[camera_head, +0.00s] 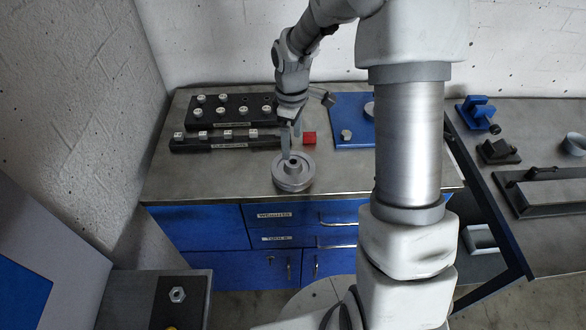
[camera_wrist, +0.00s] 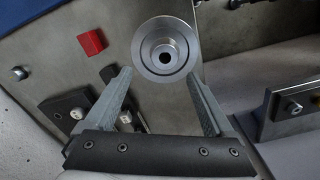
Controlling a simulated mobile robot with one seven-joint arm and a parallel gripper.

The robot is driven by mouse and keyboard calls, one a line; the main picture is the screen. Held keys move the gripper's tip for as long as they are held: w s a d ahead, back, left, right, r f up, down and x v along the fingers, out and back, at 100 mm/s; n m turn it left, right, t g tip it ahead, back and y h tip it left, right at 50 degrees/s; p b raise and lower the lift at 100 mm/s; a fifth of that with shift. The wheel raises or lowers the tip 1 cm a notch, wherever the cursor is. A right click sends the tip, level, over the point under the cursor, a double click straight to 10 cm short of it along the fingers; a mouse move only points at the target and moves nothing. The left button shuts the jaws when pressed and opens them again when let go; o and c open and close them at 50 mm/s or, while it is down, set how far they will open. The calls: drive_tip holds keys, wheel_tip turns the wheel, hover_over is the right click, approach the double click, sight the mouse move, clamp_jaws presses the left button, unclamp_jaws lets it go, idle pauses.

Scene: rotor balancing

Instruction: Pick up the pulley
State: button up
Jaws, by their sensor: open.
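The pulley (camera_head: 293,174) is a round grey metal disc with a raised hub and a centre hole. It sits near the front edge of the workbench in the head view. In the wrist view the pulley (camera_wrist: 165,54) shows face-on, just beyond the fingertips. My gripper (camera_head: 291,142) is above the pulley, its fingers pointing down at it. In the wrist view my gripper (camera_wrist: 165,90) is open and empty, with one finger on each side of the pulley's lower edge. I cannot tell whether a finger touches the pulley.
A red block (camera_head: 309,138) lies right behind the pulley. Black racks with several weights (camera_head: 233,110) stand at the back left. A blue board (camera_head: 350,125) lies to the right. Another bench (camera_head: 545,140) with blue and black parts is at far right. The bench front left is clear.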

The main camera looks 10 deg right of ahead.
sight(293, 158)
drive_tip(key=f, duration=0.2)
drive_tip(key=s+f, duration=0.1)
drive_tip(key=f, duration=0.2)
drive_tip(key=shift+f, duration=0.85)
clamp_jaws()
drive_tip(key=shift+w+r, duration=0.1)
